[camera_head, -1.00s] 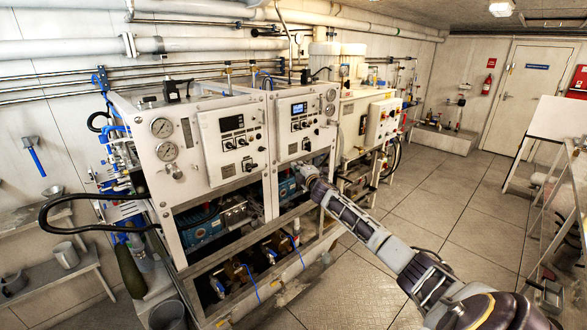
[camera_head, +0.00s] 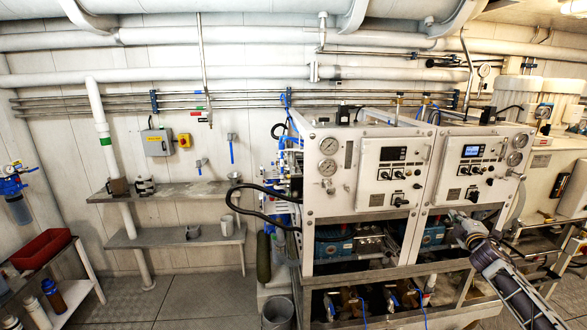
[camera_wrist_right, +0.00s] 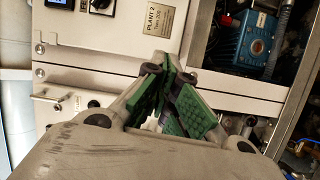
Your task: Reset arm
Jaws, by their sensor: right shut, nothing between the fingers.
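My right arm (camera_head: 505,280) comes in from the lower right of the head view. Its gripper (camera_head: 462,222) is at the lower front of the right-hand white control panel (camera_head: 468,151). In the right wrist view the gripper's green-padded fingers (camera_wrist_right: 172,92) are together with nothing held between them. A panel edge with a "PLANT 2" label (camera_wrist_right: 166,18) and a blue pump (camera_wrist_right: 247,43) show beyond them. Whether the fingers touch the panel cannot be told. My left gripper is in neither view.
The twin watermaker frame has a left-hand panel (camera_head: 390,171) with gauges and knobs. A black hose (camera_head: 240,205) loops out at its left. Wall shelves (camera_head: 170,192), a grey bin (camera_head: 278,313) and a red tray (camera_head: 40,248) stand further left. Floor (camera_head: 205,298) is clear below the shelves.

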